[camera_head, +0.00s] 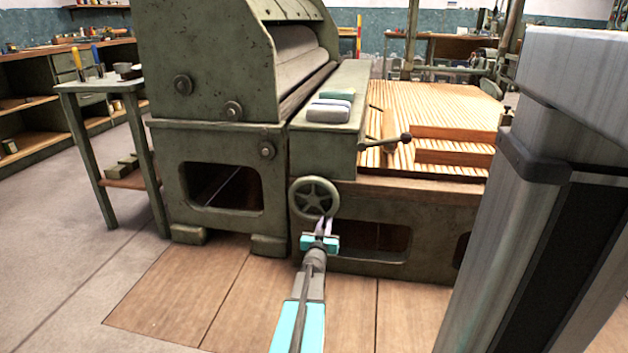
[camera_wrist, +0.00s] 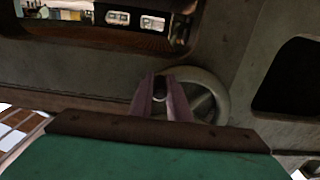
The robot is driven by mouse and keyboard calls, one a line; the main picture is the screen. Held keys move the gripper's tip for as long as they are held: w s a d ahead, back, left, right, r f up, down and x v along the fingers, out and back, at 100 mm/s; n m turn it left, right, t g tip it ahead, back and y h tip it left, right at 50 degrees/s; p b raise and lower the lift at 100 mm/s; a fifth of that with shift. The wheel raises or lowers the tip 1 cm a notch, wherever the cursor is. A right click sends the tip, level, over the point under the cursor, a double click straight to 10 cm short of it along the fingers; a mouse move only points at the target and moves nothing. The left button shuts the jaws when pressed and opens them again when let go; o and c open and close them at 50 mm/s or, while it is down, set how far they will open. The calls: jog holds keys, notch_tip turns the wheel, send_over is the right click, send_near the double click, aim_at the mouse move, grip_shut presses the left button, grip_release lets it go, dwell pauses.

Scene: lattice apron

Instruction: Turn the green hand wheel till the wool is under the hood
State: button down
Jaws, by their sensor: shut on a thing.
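The green hand wheel (camera_head: 315,197) has spokes and sits upright on the front of the green machine. My gripper (camera_head: 322,225) is at its lower rim and shut on it. In the wrist view the two fingers (camera_wrist: 160,92) close in front of the wheel (camera_wrist: 215,100), covering its left part. The green hood (camera_head: 215,60) curves over a large grey roller (camera_head: 293,47) at upper left. The slatted wooden lattice apron (camera_head: 440,105) lies to the right. I cannot make out any wool for certain.
Small teal and pale blocks (camera_head: 330,108) lie on the green ledge beside the hood. A lever with a dark knob (camera_head: 405,139) sticks out above the wheel. Stepped wooden blocks (camera_head: 455,143) are at the apron's right.

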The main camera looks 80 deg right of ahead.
aim_at(308, 219)
jog(key=shift+w+d+r, duration=0.1)
jog(key=shift+w+r, duration=0.1)
jog(key=shift+r, duration=0.05)
jog(key=w+p, duration=0.1)
jog(key=w+f+p, duration=0.1)
jog(key=w, duration=0.1)
jog(key=shift+f, duration=0.15)
jog(key=shift+w+f, duration=0.1)
jog(key=shift+f, duration=0.05)
jog(key=shift+p, duration=0.3)
jog(key=w+p, duration=0.2)
jog(key=shift+w, duration=0.3)
jog(key=shift+w+a+f+p, duration=0.1)
jog(key=shift+w+a+p, duration=0.15)
jog(key=shift+w+p, duration=0.3)
